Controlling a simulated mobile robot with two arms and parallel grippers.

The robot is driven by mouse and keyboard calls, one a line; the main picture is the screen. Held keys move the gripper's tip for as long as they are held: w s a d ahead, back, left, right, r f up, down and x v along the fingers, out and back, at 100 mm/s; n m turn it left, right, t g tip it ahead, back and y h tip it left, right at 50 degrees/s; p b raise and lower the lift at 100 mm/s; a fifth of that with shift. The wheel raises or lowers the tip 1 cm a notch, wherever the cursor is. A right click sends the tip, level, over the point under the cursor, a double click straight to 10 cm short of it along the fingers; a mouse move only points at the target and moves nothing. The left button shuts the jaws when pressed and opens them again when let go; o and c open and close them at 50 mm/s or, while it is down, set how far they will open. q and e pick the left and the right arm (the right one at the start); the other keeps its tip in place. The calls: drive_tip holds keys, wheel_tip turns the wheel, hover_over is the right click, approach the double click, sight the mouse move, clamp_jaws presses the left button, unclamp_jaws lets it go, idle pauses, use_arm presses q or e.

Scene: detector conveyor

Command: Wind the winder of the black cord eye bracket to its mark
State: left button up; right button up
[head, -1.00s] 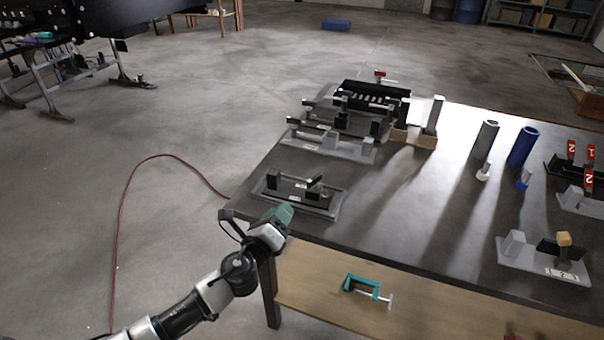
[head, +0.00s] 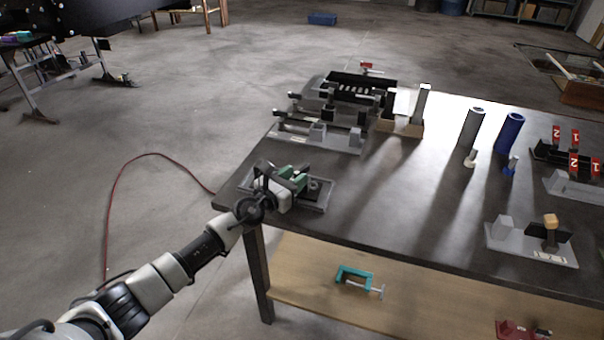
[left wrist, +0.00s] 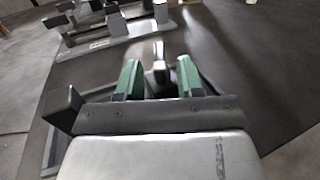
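A black bracket on a grey base (head: 318,205) sits at the table's near left corner; I take it as the black cord eye bracket. My left gripper (head: 299,177) is over it and hides most of it. In the left wrist view its two green fingers (left wrist: 158,80) are apart. A small upright grey-and-dark piece (left wrist: 160,66), perhaps the winder, shows in the gap between them. I cannot tell whether the fingers touch it. The mark cannot be made out. My right gripper is not in view.
Behind stand a grey fixture (head: 318,138) and a black rack (head: 362,88). Grey (head: 471,130) and blue (head: 505,135) tubes and another grey bracket (head: 530,245) are to the right. The table's middle is clear. A teal clamp (head: 355,276) lies on the lower shelf.

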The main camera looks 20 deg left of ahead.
sight(302, 168)
use_arm(q)
drive_tip(key=shift+b+x, duration=0.5)
drive_tip(key=shift+x, duration=1.2)
clamp_jaws()
drive_tip(key=shift+r, duration=0.1)
